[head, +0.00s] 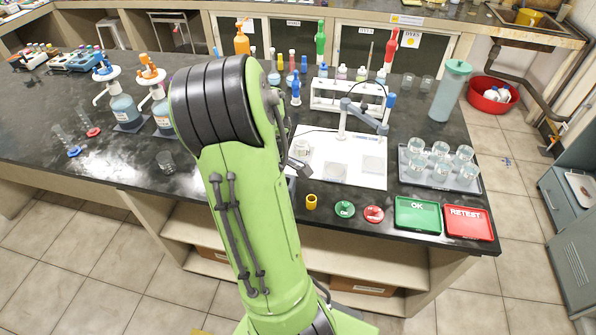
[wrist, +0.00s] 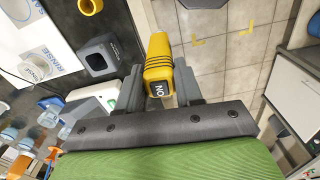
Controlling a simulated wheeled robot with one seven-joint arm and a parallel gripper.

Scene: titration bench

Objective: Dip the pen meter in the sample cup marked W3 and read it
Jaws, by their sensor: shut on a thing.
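My gripper (wrist: 159,82) is shut on the yellow pen meter (wrist: 158,55) in the wrist view. In the head view my arm hides both gripper and meter. Several clear sample cups (head: 440,150) stand on a grey tray (head: 408,178) at the bench's right; their markings are too small to read, so I cannot tell which is W3. My gripper is away from them. A short yellow cap-like piece (head: 311,202) stands at the front edge.
A white mat (head: 350,180) bears a beaker (head: 301,147); the wrist view shows a RINSE label beside a beaker (wrist: 36,68). A dark holder (wrist: 98,58) stands nearby. Green OK (head: 418,214) and red RETEST (head: 468,222) trays lie at the front right. A jointed stand (head: 362,115) rises behind the mat.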

